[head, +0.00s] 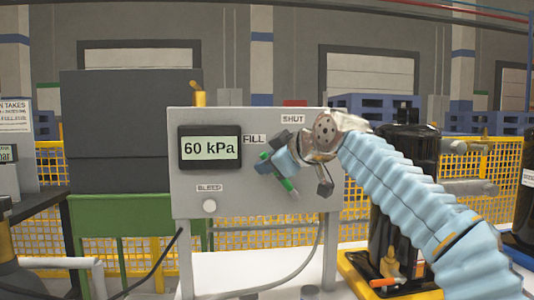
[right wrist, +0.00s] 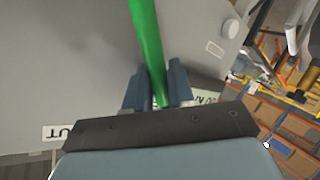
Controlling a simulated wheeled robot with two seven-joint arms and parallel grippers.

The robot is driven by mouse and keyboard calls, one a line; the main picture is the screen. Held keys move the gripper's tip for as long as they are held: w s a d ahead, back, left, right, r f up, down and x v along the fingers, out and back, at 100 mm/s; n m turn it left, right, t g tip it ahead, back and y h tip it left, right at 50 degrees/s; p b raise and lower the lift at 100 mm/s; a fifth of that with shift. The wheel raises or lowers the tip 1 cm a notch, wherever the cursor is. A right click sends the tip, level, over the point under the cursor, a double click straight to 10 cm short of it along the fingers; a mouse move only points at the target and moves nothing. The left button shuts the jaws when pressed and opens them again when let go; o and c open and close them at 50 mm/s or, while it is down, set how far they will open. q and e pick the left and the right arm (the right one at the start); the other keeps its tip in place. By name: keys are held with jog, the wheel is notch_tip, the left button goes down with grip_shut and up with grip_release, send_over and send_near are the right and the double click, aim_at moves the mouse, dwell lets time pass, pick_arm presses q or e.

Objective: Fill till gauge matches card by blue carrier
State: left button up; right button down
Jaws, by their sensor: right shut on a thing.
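A grey panel (head: 190,190) carries a gauge (head: 209,147) that reads 60 kPa. The panel has a FILL label (head: 254,139), a SHUT label (head: 293,119) and a BLEED label (head: 209,188) above a round white button (head: 209,206). My right gripper (head: 277,168) is shut on a green lever (head: 287,185) in front of the panel. In the right wrist view the green lever (right wrist: 147,35) runs between the two fingers (right wrist: 154,88). The lever's pivot is hidden. A blue carrier (head: 520,246) shows at the right edge, with a partly cut-off white card (head: 528,177) above it; its text is unreadable. My left gripper is out of view.
A black tank (head: 390,235) stands on a yellow carrier (head: 355,278) right of the panel, partly behind my right arm. A yellow mesh fence (head: 255,240) runs behind. A dark box (head: 130,130) on a green stand (head: 120,222) is at left. A sign (head: 15,115) hangs far left.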

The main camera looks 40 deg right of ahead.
jog(key=shift+w+a+f+n+g+h+p, duration=0.35)
jog(key=shift+a+f+n+g+h, duration=0.15)
jog(key=shift+a+f+n, duration=0.2)
jog(key=c, duration=1.1)
grip_release()
jog(key=v, duration=1.3)
jog(key=shift+s+r, duration=0.2)
jog(key=shift+s, duration=0.1)
